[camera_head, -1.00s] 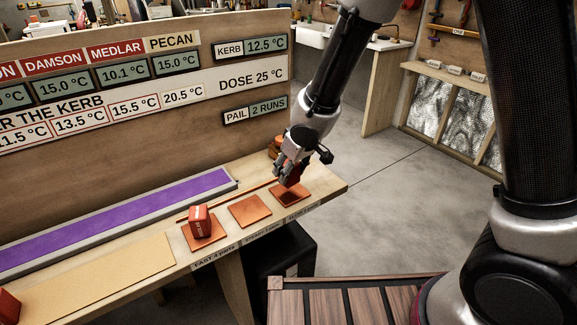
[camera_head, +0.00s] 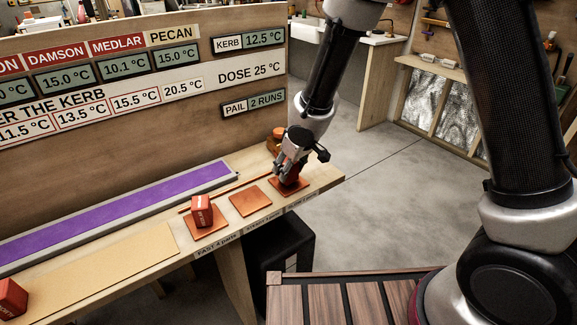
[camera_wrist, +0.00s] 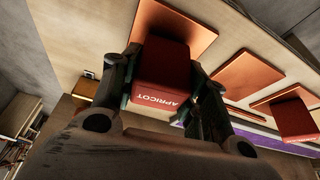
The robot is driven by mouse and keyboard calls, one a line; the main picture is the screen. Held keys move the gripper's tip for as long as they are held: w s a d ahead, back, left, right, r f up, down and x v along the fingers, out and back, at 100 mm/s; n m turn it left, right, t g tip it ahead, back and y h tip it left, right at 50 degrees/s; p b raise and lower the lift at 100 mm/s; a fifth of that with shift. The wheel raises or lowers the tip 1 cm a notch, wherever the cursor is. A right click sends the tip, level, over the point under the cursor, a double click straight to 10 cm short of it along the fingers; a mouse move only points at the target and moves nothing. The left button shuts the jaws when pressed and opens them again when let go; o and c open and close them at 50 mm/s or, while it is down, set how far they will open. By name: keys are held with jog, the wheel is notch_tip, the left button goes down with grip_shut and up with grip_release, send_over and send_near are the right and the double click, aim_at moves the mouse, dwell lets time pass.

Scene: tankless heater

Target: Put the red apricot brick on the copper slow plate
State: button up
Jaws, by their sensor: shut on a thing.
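My gripper (camera_head: 285,175) is shut on the red apricot brick (camera_wrist: 162,75), whose white "APRICOT" label shows in the wrist view. It holds the brick at the rightmost copper plate (camera_head: 292,191) on the bench, which I take as the slow plate; its label is too small to read surely. In the wrist view the brick overlaps this plate (camera_wrist: 200,34). The brick is very low over the plate or touching it; I cannot tell which. In the head view the fingers mostly hide the brick.
The middle copper plate (camera_head: 250,203) is empty. Another red brick (camera_head: 201,211) sits on the left copper plate (camera_head: 206,234), labelled "FAST 4 parts". A red brick (camera_head: 11,299) is at the bench's far left. A purple strip (camera_head: 120,215) and a sign board stand behind.

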jog(key=shift+f, duration=0.3)
jog(key=o, duration=1.2)
jog(key=shift+o, duration=0.2)
jog(key=shift+r, duration=0.15)
